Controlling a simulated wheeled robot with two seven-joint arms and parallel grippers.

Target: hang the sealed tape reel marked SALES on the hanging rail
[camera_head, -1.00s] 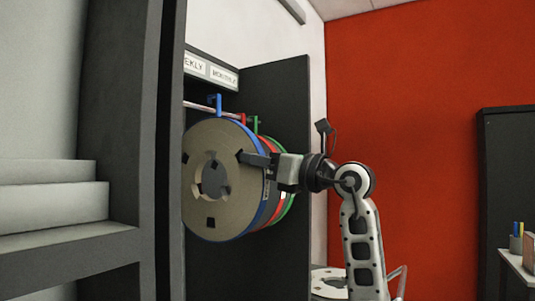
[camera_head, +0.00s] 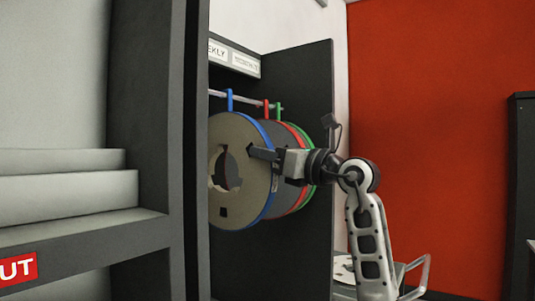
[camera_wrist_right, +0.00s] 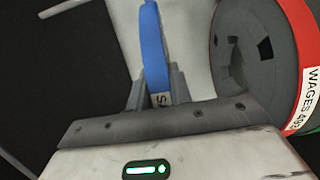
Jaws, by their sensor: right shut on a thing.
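The SALES reel (camera_head: 238,205) is a large beige-faced disc with a blue rim and blue hook (camera_head: 230,100). It stands upright at the hanging rail (camera_head: 246,99). The hook overlaps the rail in the head view; I cannot tell whether it bears on it. My right gripper (camera_head: 258,153) is shut on the reel's blue band. In the right wrist view the fingers (camera_wrist_right: 157,92) pinch the blue band (camera_wrist_right: 152,45), beside a label partly hidden after "S". My left gripper is not in view.
A red-rimmed reel (camera_wrist_right: 305,75) labelled WAGES hangs close by; its red hook (camera_head: 266,108) is on the rail, with a green one (camera_head: 278,108) beyond. A dark cabinet panel (camera_head: 300,80) stands behind. A dark upright (camera_head: 185,150) is at the left. A pale reel (camera_head: 343,268) lies low right.

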